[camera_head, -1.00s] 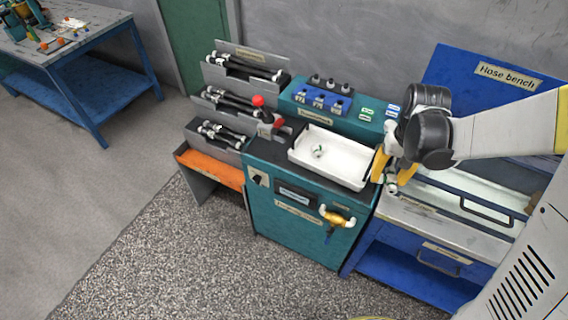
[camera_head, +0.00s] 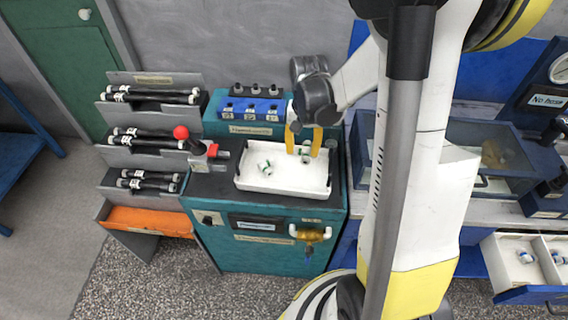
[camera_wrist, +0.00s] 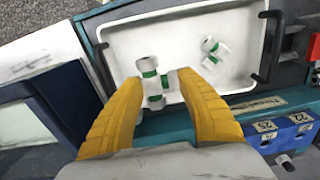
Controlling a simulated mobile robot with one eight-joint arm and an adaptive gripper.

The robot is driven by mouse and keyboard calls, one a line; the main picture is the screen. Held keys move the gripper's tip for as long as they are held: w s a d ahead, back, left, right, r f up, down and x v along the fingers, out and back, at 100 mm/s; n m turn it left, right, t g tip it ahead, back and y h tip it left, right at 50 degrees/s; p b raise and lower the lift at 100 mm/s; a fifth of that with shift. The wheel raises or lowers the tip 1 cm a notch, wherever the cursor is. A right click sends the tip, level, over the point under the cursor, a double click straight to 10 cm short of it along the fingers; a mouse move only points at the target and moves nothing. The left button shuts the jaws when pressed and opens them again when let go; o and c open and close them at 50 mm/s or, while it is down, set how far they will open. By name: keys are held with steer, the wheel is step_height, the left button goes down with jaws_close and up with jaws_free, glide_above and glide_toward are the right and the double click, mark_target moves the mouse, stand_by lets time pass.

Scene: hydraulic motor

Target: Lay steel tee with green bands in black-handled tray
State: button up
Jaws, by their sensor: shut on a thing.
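The white tray with black handles (camera_head: 283,190) lies on the teal workbench; it fills much of the wrist view (camera_wrist: 232,93). My gripper (camera_head: 304,147) is over the right part of the tray, its yellow fingers pointing down. It is shut on a steel tee with green bands (camera_head: 305,154), which the wrist view shows between the fingers (camera_wrist: 149,66). Whether this tee touches the tray floor, I cannot tell. A second green-banded fitting (camera_head: 266,167) lies in the left part of the tray, apart from the held one; it also shows in the wrist view (camera_wrist: 212,50).
A blue block with black knobs (camera_head: 251,108) stands behind the tray. A red-knobbed lever (camera_head: 182,134) and racks of black hoses (camera_head: 148,140) are to the left. At the right, an open drawer (camera_head: 513,275) holds blue-banded fittings. The tray's middle floor is free.

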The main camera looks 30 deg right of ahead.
mark_target(301, 174)
steer(key=f, duration=0.2)
steer(key=f+b, duration=0.1)
steer(key=shift+s+f, duration=0.2)
steer(key=shift+f, duration=0.2)
steer(key=shift+f+b, duration=1.05)
steer(key=shift+f, duration=1.2)
steer(key=shift+f, duration=0.15)
steer(key=o, duration=1.3)
steer(key=shift+c, duration=0.2)
